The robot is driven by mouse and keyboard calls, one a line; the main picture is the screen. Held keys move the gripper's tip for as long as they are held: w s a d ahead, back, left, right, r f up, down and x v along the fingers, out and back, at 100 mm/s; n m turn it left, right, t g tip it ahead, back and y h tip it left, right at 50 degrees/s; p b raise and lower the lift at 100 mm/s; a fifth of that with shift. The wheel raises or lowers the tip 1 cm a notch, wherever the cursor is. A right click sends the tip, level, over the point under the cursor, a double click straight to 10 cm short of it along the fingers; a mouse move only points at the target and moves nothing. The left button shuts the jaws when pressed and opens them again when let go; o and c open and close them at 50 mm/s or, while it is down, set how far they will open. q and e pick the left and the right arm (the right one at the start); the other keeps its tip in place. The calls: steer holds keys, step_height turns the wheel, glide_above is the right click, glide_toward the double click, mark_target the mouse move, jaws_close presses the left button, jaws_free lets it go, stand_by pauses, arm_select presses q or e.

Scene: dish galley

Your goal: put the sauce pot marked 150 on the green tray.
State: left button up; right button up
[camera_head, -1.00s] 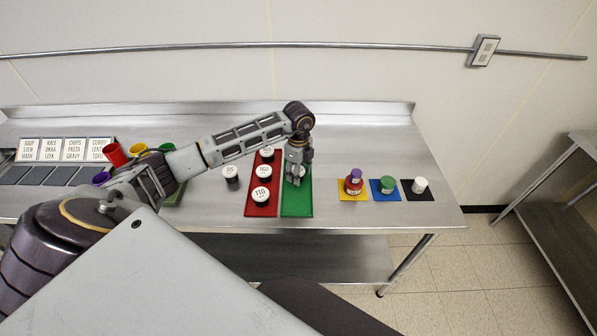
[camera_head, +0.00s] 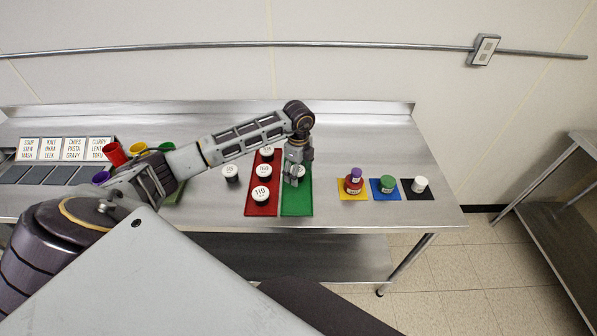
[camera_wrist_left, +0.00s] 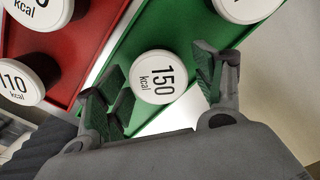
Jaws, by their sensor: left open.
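The sauce pot marked 150 (camera_wrist_left: 160,77) shows its white lid in the left wrist view, over the green tray (camera_wrist_left: 135,50). My left gripper (camera_wrist_left: 160,90) is open, with one finger on each side of the lid and gaps visible between. In the head view, my left gripper (camera_head: 292,180) is low over the green tray (camera_head: 297,208) and hides part of what is there. A white lid (camera_head: 301,171) shows beside its fingers; I cannot tell which pot it belongs to. Another white-lidded pot (camera_wrist_left: 245,6) is partly cut off at the top of the wrist view. My right gripper is not in view.
The red tray (camera_head: 247,207) stands close left with several pots, including 160 (camera_head: 264,171) and 110 (camera_head: 261,192). A lone pot (camera_head: 231,172) stands left of it. Yellow, blue and black mats with small items lie right. Coloured cups and label cards are at left.

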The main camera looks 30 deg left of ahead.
arm_select(q)
step_height(320, 180, up, 12)
steer(key=b, duration=0.2)
stand_by(0.4)
steer(key=shift+s+f, duration=0.1)
stand_by(0.8)
